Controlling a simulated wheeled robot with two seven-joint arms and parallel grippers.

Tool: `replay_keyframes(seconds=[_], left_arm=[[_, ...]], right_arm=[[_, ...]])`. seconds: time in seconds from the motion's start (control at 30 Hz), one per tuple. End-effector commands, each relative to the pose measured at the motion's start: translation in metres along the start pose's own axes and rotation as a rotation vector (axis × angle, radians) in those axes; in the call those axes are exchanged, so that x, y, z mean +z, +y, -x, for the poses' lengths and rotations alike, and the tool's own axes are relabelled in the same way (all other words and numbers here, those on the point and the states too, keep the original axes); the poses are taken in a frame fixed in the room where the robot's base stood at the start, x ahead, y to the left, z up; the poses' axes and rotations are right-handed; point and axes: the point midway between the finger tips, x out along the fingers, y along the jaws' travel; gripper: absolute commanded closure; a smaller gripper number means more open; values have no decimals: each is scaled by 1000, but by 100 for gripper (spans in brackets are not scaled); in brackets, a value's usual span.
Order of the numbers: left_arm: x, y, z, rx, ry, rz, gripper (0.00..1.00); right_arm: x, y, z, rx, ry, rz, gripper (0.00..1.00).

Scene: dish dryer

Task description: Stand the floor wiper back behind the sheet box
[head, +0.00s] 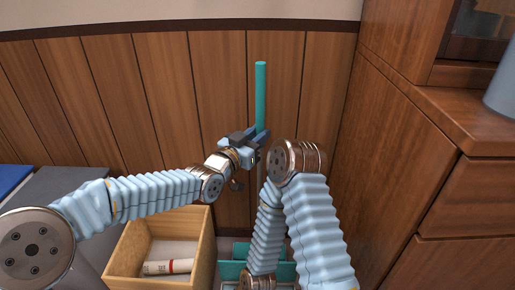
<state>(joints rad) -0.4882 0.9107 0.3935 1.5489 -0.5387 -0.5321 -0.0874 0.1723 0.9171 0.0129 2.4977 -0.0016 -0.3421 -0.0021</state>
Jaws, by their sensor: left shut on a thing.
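My left gripper (262,138) is shut around the lower part of the teal handle. The wiper's lower end is hidden behind my right arm. A teal box-like thing (232,270), perhaps the sheet box, shows low in the picture and is partly covered by my right arm. I cannot tell whether the wiper's foot is behind it. My right arm bends downward in front, and its gripper is out of view.
An open wooden box (206,240) with a white and red tube (168,267) stands at the lower left. A wooden cabinet (400,150) closes off the right side. Grey and blue surfaces (60,185) lie at the left. The panelled wall (160,95) is close behind.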

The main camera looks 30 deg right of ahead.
Motion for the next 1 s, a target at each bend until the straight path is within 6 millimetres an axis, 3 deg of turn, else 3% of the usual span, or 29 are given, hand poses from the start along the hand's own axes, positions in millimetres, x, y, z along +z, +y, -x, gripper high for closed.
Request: replay_keyframes(seconds=[0.13, 0.53, 0.57, 0.7, 1.0], left_arm=[[24, 0, 1, 1, 2, 0, 100], [30, 0, 1, 0, 4, -1, 100], [31, 0, 2, 0, -1, 0, 71], [30, 0, 2, 0, -1, 0, 50], [29, 0, 2, 0, -1, 0, 49]], right_arm=[[0, 2, -4, 0, 1, 0, 100], [0, 3, -8, 0, 2, 0, 100], [0, 3, -7, 0, 2, 0, 100], [0, 2, -7, 0, 2, 0, 100], [0, 2, -5, 0, 2, 0, 100]])
